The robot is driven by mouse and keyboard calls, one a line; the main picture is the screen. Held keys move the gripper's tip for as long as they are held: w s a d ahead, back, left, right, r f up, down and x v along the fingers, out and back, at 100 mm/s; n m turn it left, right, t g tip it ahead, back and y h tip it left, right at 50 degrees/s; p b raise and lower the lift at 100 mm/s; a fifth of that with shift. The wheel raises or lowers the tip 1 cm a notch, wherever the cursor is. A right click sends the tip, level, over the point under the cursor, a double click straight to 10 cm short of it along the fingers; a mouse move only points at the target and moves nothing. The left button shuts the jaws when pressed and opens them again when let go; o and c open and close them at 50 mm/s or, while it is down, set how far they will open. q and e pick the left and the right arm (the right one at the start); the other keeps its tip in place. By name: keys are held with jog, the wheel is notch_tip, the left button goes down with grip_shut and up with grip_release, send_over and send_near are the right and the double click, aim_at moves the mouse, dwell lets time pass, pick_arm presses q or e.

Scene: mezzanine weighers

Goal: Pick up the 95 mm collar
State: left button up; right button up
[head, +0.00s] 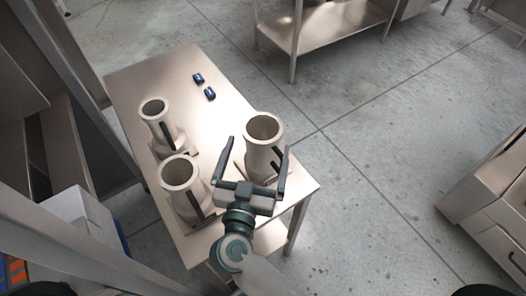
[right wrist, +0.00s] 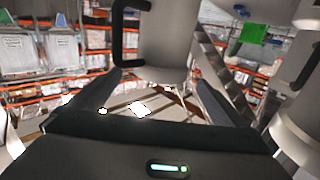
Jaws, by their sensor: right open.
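Three beige hollow collars with flared rims and dark handles stand upright on a steel table (head: 135,85). One collar (head: 264,128) is at the right, a narrower one (head: 153,107) at the back left, and one (head: 180,172) at the front left. I see no readable size marks, so I cannot tell which is the 95 mm one. My right gripper (head: 259,145) is open, its fingers on either side of the right collar, not visibly closed on it. In the right wrist view a collar (right wrist: 165,45) shows beyond and between the fingers. My left gripper is not in view.
Two small blue objects (head: 198,78) lie near the table's back edge. A white box (head: 80,215) and a grey frame stand left of the table. Another steel bench (head: 335,30) is behind. Open floor lies to the right, up to a metal cabinet (head: 490,190).

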aim_at(258, 145)
jog(key=w+b, duration=0.3)
jog(key=shift+d+f+b, duration=0.2)
jog(key=shift+d+b, duration=0.05)
jog(key=shift+b, duration=0.15)
jog(key=shift+w+d+r+b, duration=0.15)
jog(key=shift+w+b, duration=0.1)
jog(key=shift+w, duration=0.3)
jog(key=shift+w+d+b, duration=0.1)
jog(key=shift+w+b, duration=0.15)
jog(key=shift+w, duration=0.3)
jog(key=shift+r, duration=0.1)
jog(key=c, duration=2.1)
jog(key=shift+r, duration=0.15)
jog(key=shift+c, duration=0.2)
